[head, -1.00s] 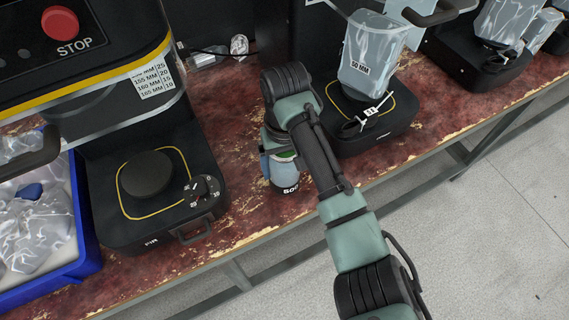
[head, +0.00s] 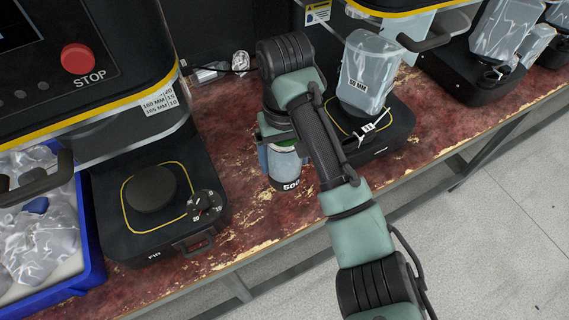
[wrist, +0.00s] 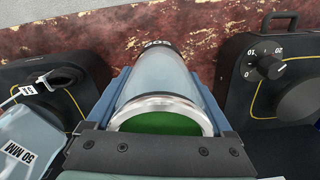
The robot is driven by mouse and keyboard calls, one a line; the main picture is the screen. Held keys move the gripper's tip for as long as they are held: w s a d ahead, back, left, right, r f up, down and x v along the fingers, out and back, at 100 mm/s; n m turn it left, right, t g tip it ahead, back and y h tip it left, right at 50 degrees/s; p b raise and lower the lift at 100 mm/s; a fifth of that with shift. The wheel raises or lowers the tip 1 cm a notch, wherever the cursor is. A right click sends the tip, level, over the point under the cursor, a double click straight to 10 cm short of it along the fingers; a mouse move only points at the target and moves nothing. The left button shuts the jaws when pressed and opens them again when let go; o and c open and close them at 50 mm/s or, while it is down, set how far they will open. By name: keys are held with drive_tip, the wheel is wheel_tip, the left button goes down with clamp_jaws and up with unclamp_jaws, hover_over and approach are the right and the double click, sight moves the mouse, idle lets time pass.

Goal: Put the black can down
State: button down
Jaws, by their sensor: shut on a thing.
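The can (head: 284,160) is pale and see-through, with a black band marked "500" at its lower end. In the wrist view it (wrist: 158,85) has a metal rim, a green surface inside the near end, and the black band at the far end. My gripper (head: 279,143) is shut on it from above. In the wrist view the blue fingers of my gripper (wrist: 162,80) lie along both sides of the can. The can looks upright over the red worn bench top (head: 240,130), between two machine bases. I cannot tell whether its bottom touches the bench.
A black machine base with dial (head: 160,230) is left of the can. A blue crate (head: 92,245) is far left. Bench shows bare in front of and behind the can.

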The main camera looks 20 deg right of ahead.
drive_tip(key=shift+r+p, duration=0.35)
drive_tip(key=shift+r, duration=0.5)
drive_tip(key=s+a+f+p, duration=0.2)
drive_tip(key=s+a+p, duration=0.8)
drive_tip(key=s, duration=0.1)
drive_tip(key=shift+s+a+p, duration=0.15)
drive_tip(key=shift+a+p, duration=0.05)
drive_tip(key=shift+p, duration=0.1)
drive_tip(key=shift+f, duration=0.1)
